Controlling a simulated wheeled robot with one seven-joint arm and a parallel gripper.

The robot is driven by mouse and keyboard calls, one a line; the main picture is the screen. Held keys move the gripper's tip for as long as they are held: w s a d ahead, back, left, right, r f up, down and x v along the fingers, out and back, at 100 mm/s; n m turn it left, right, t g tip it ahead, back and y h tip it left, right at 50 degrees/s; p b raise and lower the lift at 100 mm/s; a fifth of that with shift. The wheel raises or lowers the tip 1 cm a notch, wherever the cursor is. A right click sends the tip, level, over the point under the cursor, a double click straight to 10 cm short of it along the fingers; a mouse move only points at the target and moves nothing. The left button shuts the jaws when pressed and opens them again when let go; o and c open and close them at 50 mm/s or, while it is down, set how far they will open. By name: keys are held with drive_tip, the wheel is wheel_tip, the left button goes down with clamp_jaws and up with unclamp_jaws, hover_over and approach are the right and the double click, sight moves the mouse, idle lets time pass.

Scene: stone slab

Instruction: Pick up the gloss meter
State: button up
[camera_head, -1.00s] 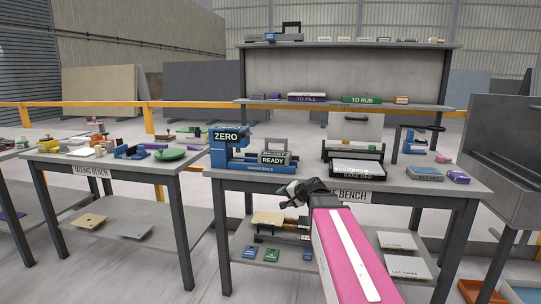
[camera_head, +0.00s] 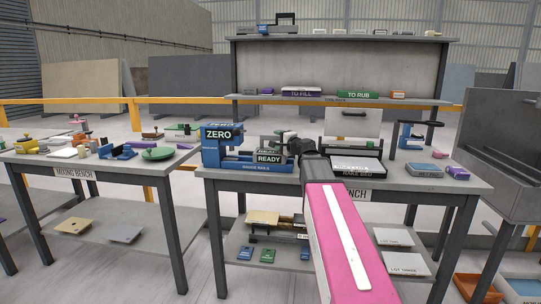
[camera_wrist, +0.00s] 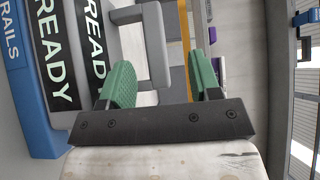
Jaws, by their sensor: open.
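No label in view reads gloss meter, and I cannot tell for sure which thing it is. A grey device with a looped handle and black READY plates (camera_head: 269,158) sits at the blue sanding rails (camera_head: 245,166) on the middle bench. In the wrist view, the READY plates (camera_wrist: 52,55) are at the left and the grey handle (camera_wrist: 156,48) shows between my green fingertips. My gripper (camera_wrist: 162,82) is open and empty, its fingers apart on either side of the handle in the picture. In the head view my gripper (camera_head: 288,139) is just right of the device, partly hidden by my arm.
A blue ZERO block (camera_head: 219,135) stands left of the device. A black-framed tray (camera_head: 357,168) is to the right on the bench top (camera_head: 400,181). A shelf (camera_head: 420,101) with purple and green boxes runs behind. A left bench (camera_head: 30,160) holds several small items.

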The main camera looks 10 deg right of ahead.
sight(272, 138)
drive_tip(key=x, duration=0.6)
drive_tip(key=shift+w+d+f, duration=0.2)
drive_tip(key=shift+w+f, duration=0.2)
drive_tip(key=shift+w, duration=0.05)
clamp_jaws()
